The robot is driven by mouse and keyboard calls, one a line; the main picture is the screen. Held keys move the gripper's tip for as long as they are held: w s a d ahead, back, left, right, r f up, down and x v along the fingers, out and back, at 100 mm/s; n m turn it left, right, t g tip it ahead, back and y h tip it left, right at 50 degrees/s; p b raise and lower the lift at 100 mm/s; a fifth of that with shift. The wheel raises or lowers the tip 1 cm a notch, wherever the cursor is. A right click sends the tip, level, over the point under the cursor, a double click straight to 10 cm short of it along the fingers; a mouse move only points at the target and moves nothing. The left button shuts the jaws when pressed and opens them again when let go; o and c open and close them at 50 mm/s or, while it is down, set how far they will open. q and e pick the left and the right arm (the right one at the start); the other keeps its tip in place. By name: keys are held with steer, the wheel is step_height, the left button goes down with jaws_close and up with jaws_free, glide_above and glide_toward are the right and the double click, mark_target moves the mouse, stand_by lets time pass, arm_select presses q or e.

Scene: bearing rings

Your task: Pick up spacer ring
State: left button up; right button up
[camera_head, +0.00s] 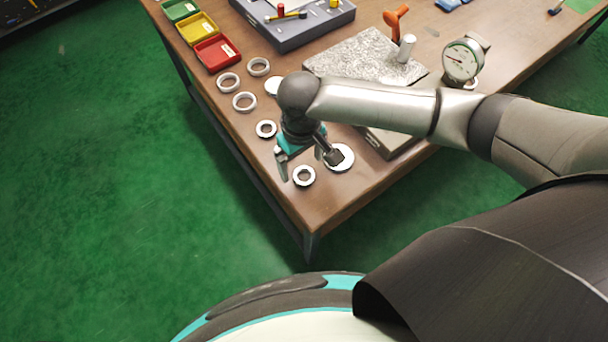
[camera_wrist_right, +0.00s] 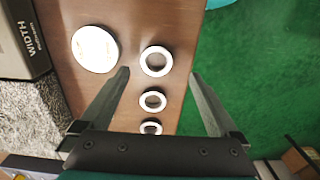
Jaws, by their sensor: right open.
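Several light rings lie flat on the brown table; I cannot tell for sure which is called the spacer ring. The ring nearest the table corner (camera_head: 296,177) also shows in the right wrist view (camera_wrist_right: 144,65), between the fingertips. My right gripper (camera_head: 308,164) is open and empty above it, pointing down; its fingers also show in the wrist view (camera_wrist_right: 159,74). A second ring (camera_head: 259,130) lies behind it. A white disc (camera_wrist_right: 95,48) with faint markings lies beside the nearest ring. My left gripper is not in view.
More rings (camera_head: 236,102) line the table's left edge. Red (camera_head: 218,54), yellow and green bins stand at the back left. A speckled plate (camera_head: 345,58) and a dial gauge (camera_head: 461,60) stand to the right. A grey box marked WIDTH (camera_wrist_right: 22,40) is near the disc.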

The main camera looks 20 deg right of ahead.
mark_target(304, 175)
steer(key=f, duration=0.1)
steer(key=f+b, duration=0.1)
steer(key=f, duration=0.3)
steer(key=shift+d+f, duration=0.1)
steer(key=shift+d, duration=0.15)
steer(key=shift+c, duration=0.2)
steer(key=shift+w, duration=0.1)
jaws_close()
